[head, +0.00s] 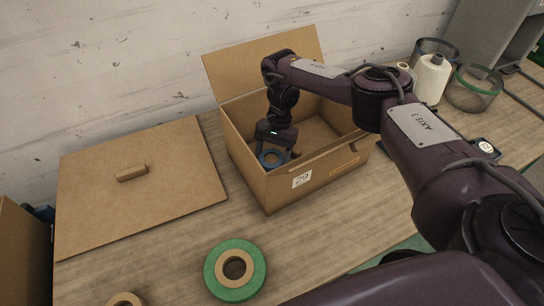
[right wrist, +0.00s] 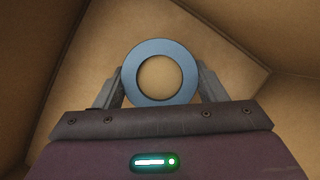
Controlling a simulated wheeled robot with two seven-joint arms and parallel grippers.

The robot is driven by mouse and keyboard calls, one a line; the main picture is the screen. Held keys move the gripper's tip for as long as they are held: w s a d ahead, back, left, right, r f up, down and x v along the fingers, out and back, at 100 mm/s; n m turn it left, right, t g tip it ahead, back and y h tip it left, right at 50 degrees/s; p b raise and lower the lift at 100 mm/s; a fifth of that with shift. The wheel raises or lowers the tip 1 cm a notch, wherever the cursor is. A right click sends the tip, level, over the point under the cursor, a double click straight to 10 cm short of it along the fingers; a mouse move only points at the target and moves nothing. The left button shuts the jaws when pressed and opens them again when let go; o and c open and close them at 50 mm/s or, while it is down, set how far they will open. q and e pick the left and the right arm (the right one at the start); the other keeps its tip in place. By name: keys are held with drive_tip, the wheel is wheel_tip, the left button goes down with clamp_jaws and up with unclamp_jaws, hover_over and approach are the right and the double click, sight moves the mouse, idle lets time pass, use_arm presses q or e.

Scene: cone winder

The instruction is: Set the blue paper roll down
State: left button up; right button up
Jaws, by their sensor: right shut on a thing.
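The blue paper roll (head: 271,158) is a blue ring with a round hole, inside the open cardboard box (head: 299,181) marked 29. My right gripper (head: 276,153) reaches down into the box and is shut on the roll. In the right wrist view the roll (right wrist: 160,73) sits between the two grey fingers, with the cardboard inside of the box around it. I cannot tell whether the roll touches the box floor. My left gripper is not in view.
A green roll (head: 235,270) lies on the wooden table (head: 330,255) in front of the box. A flat cardboard lid (head: 140,205) lies to the left. A white cone (head: 432,80) and wire baskets (head: 472,90) stand at the back right. My right arm crosses the table's right side.

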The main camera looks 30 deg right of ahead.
drive_tip(key=o, duration=1)
drive_tip(key=shift+f, duration=0.1)
drive_tip(key=v, duration=1.2)
drive_tip(key=shift+r, duration=0.2)
drive_tip(key=shift+r+p, duration=0.1)
drive_tip(key=shift+p, duration=0.2)
